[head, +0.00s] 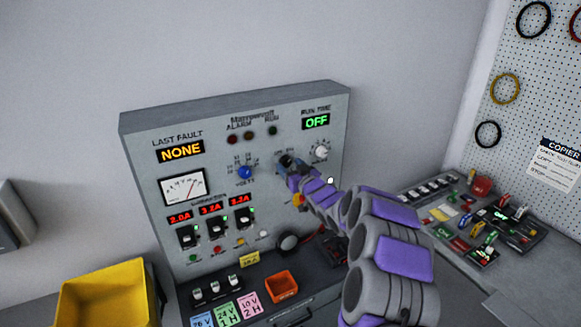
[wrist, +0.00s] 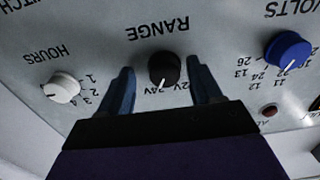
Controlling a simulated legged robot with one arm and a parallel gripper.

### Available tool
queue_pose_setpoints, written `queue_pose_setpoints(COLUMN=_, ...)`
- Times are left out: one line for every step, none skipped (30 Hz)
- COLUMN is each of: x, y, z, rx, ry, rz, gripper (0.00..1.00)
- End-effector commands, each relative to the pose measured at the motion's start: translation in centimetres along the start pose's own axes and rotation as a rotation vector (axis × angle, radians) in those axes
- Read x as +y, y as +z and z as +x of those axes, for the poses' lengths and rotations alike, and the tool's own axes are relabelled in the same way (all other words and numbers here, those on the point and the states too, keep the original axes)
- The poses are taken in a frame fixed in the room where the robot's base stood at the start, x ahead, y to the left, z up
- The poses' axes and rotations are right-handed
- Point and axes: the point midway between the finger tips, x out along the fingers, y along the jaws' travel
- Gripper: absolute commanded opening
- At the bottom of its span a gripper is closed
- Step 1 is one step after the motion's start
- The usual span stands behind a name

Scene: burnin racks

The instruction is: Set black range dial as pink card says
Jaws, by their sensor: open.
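The black range dial (wrist: 164,68) shows upside down in the wrist view, under the word RANGE. Its white mark points down, close to the 24V and 12V labels; I cannot tell exactly which it meets. My gripper (wrist: 163,76) is open, one blue finger on each side of the dial, with gaps visible. In the head view my gripper (head: 290,172) is at the panel and partly covers the black dial (head: 285,160). The pink card (head: 249,305) lies at the panel's foot and appears to read 10 V 2 H.
The blue volts dial (wrist: 288,48) and white hours dial (wrist: 62,88) flank the range dial. Blue (head: 202,320) and green (head: 227,314) cards lie beside the pink one.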

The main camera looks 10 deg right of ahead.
Motion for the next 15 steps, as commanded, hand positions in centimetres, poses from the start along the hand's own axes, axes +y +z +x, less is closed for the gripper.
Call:
queue_pose_setpoints(x=-0.05, y=-0.01, z=0.18, rx=0.0, ry=-0.001, rz=0.0, gripper=0.64)
queue_pose_setpoints(x=-0.07, y=0.0, z=0.25, rx=0.0, ry=-0.001, rz=0.0, gripper=0.64)
queue_pose_setpoints(x=-0.09, y=-0.02, z=0.32, rx=0.0, ry=-0.001, rz=0.0, gripper=0.64)
queue_pose_setpoints(x=-0.1, y=-0.02, z=0.35, rx=0.0, ry=-0.001, rz=0.0, gripper=0.64)
queue_pose_setpoints(x=-0.1, y=-0.03, z=0.37, rx=0.0, ry=-0.001, rz=0.0, gripper=0.64)
queue_pose_setpoints(x=-0.08, y=-0.03, z=0.37, rx=0.0, ry=-0.001, rz=0.0, gripper=0.64)
queue_pose_setpoints(x=-0.07, y=-0.04, z=0.37, rx=0.0, ry=-0.001, rz=0.0, gripper=0.64)
queue_pose_setpoints(x=-0.06, y=-0.04, z=0.37, rx=0.0, ry=-0.001, rz=0.0, gripper=0.64)
queue_pose_setpoints(x=-0.06, y=-0.04, z=0.36, rx=0.0, ry=-0.001, rz=0.0, gripper=0.64)
queue_pose_setpoints(x=-0.06, y=-0.05, z=0.36, rx=0.001, ry=-0.001, rz=0.0, gripper=0.64)
queue_pose_setpoints(x=-0.05, y=-0.05, z=0.36, rx=0.001, ry=-0.001, rz=0.0, gripper=0.64)
queue_pose_setpoints(x=-0.05, y=-0.05, z=0.36, rx=0.001, ry=-0.001, rz=0.0, gripper=0.6)
queue_pose_setpoints(x=-0.05, y=-0.05, z=0.36, rx=0.001, ry=-0.001, rz=0.0, gripper=0.58)
queue_pose_setpoints(x=-0.04, y=-0.05, z=0.36, rx=0.001, ry=0.0, rz=0.0, gripper=0.55)
queue_pose_setpoints(x=-0.04, y=-0.05, z=0.36, rx=0.001, ry=0.0, rz=0.0, gripper=0.51)
